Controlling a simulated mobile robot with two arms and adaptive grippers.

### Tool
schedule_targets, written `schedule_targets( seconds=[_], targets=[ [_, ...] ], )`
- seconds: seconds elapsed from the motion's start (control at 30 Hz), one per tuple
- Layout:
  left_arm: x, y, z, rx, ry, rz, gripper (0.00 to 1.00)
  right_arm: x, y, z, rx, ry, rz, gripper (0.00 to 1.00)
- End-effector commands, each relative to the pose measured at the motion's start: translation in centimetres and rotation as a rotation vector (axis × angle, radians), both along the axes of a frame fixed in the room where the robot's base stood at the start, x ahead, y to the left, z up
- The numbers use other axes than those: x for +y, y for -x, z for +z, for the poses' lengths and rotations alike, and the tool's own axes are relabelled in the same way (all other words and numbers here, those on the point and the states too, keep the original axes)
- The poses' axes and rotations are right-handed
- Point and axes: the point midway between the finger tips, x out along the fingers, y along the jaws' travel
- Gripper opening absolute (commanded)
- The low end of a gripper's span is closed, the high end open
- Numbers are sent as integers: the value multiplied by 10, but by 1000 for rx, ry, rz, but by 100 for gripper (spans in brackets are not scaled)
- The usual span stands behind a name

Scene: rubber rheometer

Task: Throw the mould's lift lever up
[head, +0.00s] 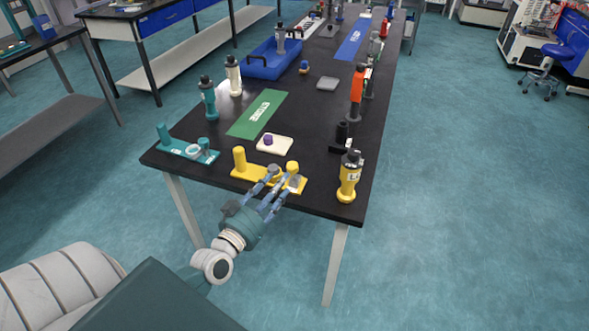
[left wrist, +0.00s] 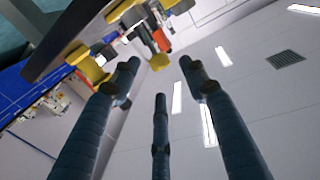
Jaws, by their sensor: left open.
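A yellow fixture (head: 242,173) lies at the near edge of the black table, with a tall yellow post (head: 239,158) at its left end and a yellow knob (head: 292,167) near its right end. A grey round part (head: 273,169) sits between them. I cannot tell which part is the lift lever. My left gripper (head: 276,181) is open, its three fingers reaching over the fixture's right half and partly hiding it. In the left wrist view the spread fingers (left wrist: 159,75) hold nothing, and yellow parts (left wrist: 158,61) show beyond them. My right gripper is out of view.
A teal fixture (head: 175,147) lies to the left, and a yellow bottle-like device (head: 349,178) stands at the right corner. A cream pad (head: 283,145) with a purple piece and a green mat (head: 250,122) lie behind.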

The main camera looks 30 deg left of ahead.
Motion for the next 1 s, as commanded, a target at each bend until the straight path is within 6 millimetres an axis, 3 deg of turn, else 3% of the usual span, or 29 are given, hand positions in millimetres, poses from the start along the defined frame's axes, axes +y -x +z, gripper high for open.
schedule_targets(
  seconds=[0.2,0.4,0.83,1.0],
  targets=[
    [3,-45,2,-1,-2,-1,44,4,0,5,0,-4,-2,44],
    [4,-72,1,0,-2,-2,44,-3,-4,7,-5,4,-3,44],
    [4,-82,0,2,-3,-3,44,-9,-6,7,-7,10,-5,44],
    [4,-82,0,2,-3,-3,10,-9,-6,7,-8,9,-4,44]
  ],
)
